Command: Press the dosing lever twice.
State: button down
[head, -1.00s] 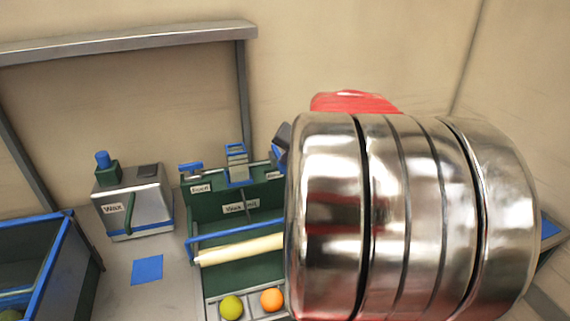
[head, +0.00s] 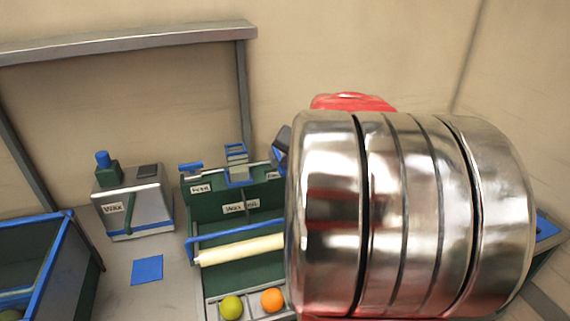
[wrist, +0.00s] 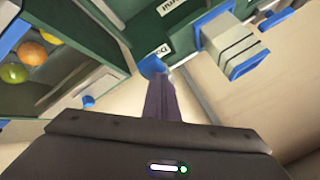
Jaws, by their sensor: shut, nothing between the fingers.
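The green machine (head: 215,213) stands left of my arm in the head view. In the wrist view, a small label starting "Do" (wrist: 157,48) sits on its green panel, beside a blue lever tab (wrist: 152,66). My gripper (wrist: 163,78) is shut and empty, its dark fingertips right at this tab; I cannot tell whether they touch or press it. In the head view my large metal arm link hides the gripper and the machine's right part.
A grey Wax box (head: 132,205) with a blue knob stands left of the machine. A blue-edged bin (head: 60,240) is at far left. A blue square (head: 147,269) lies on the table. A green fruit (head: 231,307) and an orange (head: 272,300) sit in the front tray.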

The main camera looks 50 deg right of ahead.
jog(key=shift+f, duration=0.5)
dwell(0.6)
jog(key=shift+r, duration=0.1)
dwell(0.5)
jog(key=shift+r, duration=1.75)
jog(key=shift+r, duration=0.1)
notch_tip(320, 180, up, 5)
jog(key=shift+f, duration=0.1)
dwell(0.7)
